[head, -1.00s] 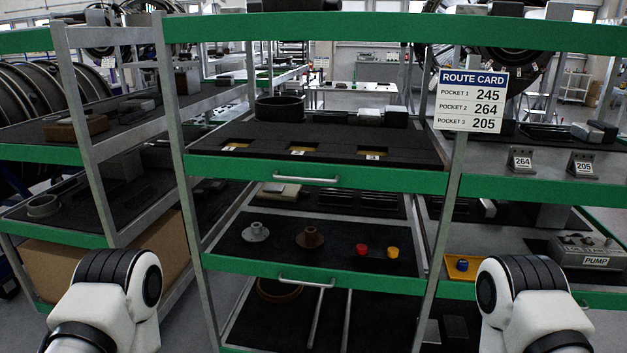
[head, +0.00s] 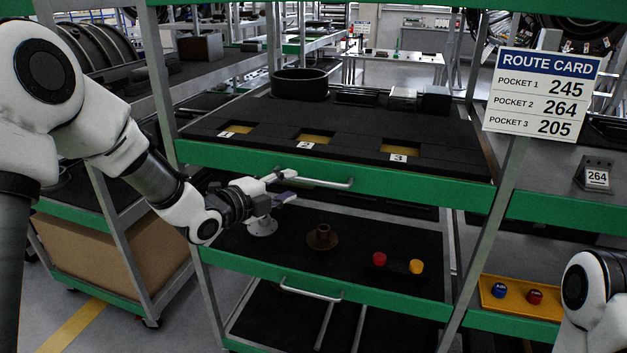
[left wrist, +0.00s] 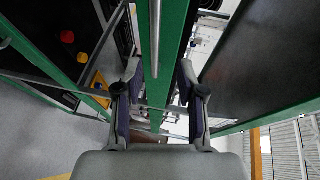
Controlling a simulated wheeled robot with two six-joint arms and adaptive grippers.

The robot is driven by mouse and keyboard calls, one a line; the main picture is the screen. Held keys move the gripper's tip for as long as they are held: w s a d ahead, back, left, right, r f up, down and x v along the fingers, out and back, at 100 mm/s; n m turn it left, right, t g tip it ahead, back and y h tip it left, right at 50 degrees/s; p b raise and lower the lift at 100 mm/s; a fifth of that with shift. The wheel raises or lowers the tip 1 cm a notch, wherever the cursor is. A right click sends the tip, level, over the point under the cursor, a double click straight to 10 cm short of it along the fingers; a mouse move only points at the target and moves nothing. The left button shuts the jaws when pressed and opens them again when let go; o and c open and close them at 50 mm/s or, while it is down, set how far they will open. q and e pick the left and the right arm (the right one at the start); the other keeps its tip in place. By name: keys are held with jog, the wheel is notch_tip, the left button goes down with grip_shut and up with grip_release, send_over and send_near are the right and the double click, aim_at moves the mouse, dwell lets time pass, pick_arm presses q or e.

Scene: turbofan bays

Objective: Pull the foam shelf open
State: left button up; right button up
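The foam shelf (head: 260,113) is a black foam-lined deck with three cut-out pockets marked 1, 2 and 3. Its green front edge (head: 420,184) carries a pale bar handle (head: 325,183). My left gripper (head: 287,187) is at the left end of this handle, its fingers apart. In the left wrist view the open fingers of my left gripper (left wrist: 159,82) stand on either side of the green edge (left wrist: 174,45) and the grey handle bar (left wrist: 155,40). I cannot tell whether they touch the bar. My right gripper is out of view; only part of my right arm shows at lower right.
A lower shelf with its own handle (head: 311,291) holds a brown flanged part (head: 322,237), a red knob (head: 379,259) and a yellow knob (head: 416,266). A route card (head: 543,94) hangs at the right post. A yellow tray (head: 520,298) is at right. Floor shows at lower left.

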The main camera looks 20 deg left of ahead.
aim_at(307, 182)
pick_arm(q)
jog(key=x, duration=0.2)
jog(key=p+x, duration=0.1)
jog(key=x, duration=0.5)
jog(key=shift+s+f, duration=0.1)
jog(key=shift+f, duration=0.25)
jog(key=shift+s, duration=0.15)
jog(key=shift+c, duration=0.3)
grip_shut()
